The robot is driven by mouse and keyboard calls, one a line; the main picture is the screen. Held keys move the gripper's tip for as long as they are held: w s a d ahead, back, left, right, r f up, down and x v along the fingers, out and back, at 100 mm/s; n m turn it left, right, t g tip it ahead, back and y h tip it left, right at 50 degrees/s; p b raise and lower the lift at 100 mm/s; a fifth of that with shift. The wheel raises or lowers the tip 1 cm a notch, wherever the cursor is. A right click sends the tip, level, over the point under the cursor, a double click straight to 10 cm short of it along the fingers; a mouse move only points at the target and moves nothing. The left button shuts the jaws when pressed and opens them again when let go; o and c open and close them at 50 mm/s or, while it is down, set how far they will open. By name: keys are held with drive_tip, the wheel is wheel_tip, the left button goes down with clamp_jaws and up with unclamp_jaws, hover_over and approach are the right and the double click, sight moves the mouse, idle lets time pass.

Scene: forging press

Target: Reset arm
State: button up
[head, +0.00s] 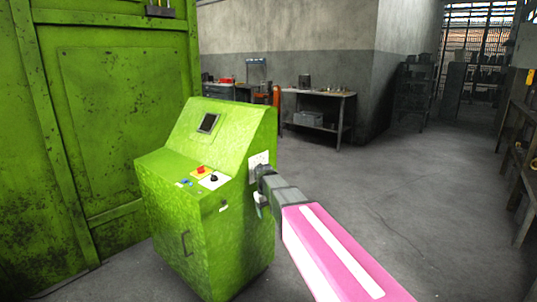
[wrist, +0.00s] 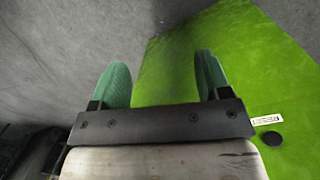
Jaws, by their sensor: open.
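My arm (head: 335,255), pink with a white stripe, reaches in from the lower right of the head view. My gripper (head: 262,198) is beside the right side of a green control console (head: 215,235). In the wrist view my gripper (wrist: 160,78) has two green fingers spread apart with nothing between them. The console's green face (wrist: 235,50) fills the right of that view, behind the right finger. A small white label (wrist: 266,119) and a black round knob (wrist: 271,138) sit on it near the gripper. I cannot tell whether the gripper touches the console.
A red button on a yellow base (head: 200,170) and a black knob on a white plate (head: 213,179) are on the console top. A large green machine (head: 110,120) stands behind it. A workbench (head: 318,108) is at the back. The grey floor (head: 420,205) is clear to the right.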

drive_tip(key=s+d+f+m, duration=0.2)
drive_tip(key=s+d+f, duration=0.4)
drive_tip(key=s+d, duration=0.3)
drive_tip(key=s+d+f+m+y, duration=0.1)
drive_tip(key=s+d+f+m, duration=0.2)
drive_tip(key=s+d+f, duration=0.3)
drive_tip(key=s+d, duration=0.3)
drive_tip(key=d, duration=0.1)
drive_tip(key=shift+f, duration=0.2)
drive_tip(key=shift+s, duration=0.1)
idle(0.4)
